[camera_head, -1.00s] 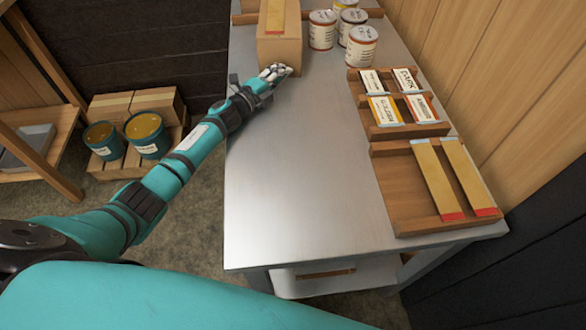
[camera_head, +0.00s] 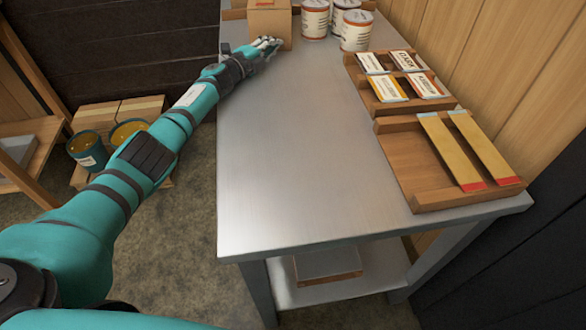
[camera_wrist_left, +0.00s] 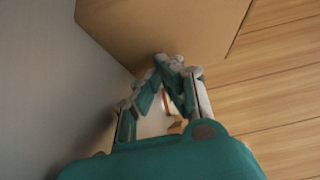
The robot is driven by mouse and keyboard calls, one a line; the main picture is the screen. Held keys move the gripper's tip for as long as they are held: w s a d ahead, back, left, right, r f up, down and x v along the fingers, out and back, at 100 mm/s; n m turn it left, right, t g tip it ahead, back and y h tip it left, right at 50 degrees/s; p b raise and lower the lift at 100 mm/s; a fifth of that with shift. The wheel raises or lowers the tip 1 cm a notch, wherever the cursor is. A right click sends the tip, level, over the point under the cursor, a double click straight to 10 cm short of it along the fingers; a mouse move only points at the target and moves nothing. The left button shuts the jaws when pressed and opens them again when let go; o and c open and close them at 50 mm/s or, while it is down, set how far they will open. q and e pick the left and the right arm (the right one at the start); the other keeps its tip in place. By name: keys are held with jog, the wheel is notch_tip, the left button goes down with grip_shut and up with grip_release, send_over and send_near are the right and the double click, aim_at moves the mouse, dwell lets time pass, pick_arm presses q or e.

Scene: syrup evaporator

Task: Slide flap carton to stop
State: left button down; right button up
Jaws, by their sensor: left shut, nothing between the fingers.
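The flap carton (camera_head: 269,27) is a tan cardboard box with an orange-brown strip on top. It stands on the far left of the metal table, its top cut off by the frame. A low wooden strip (camera_head: 232,14), possibly the stop, shows beside it at the table's far end. My left gripper (camera_head: 270,44) is shut and empty, its fingertips at the carton's near face. In the left wrist view the closed fingertips (camera_wrist_left: 172,64) meet the carton face (camera_wrist_left: 165,28), seemingly touching. Whether the carton meets the strip is hidden. My right gripper is out of view.
Several labelled cans (camera_head: 355,30) stand right of the carton. A wooden tray of labelled packets (camera_head: 405,85) and a tray with two yellow strips (camera_head: 415,165) line the right edge. The metal tabletop (camera_head: 295,150) between is clear. Buckets (camera_head: 88,150) stand off to the left.

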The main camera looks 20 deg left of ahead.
pick_arm(q)
jog(key=shift+w+a+r, duration=0.1)
jog(key=shift+r, duration=0.05)
dwell(0.3)
jog(key=shift+s+a, duration=0.3)
jog(key=shift+s, duration=0.35)
jog(key=v, duration=1)
jog(key=shift+s, duration=0.35)
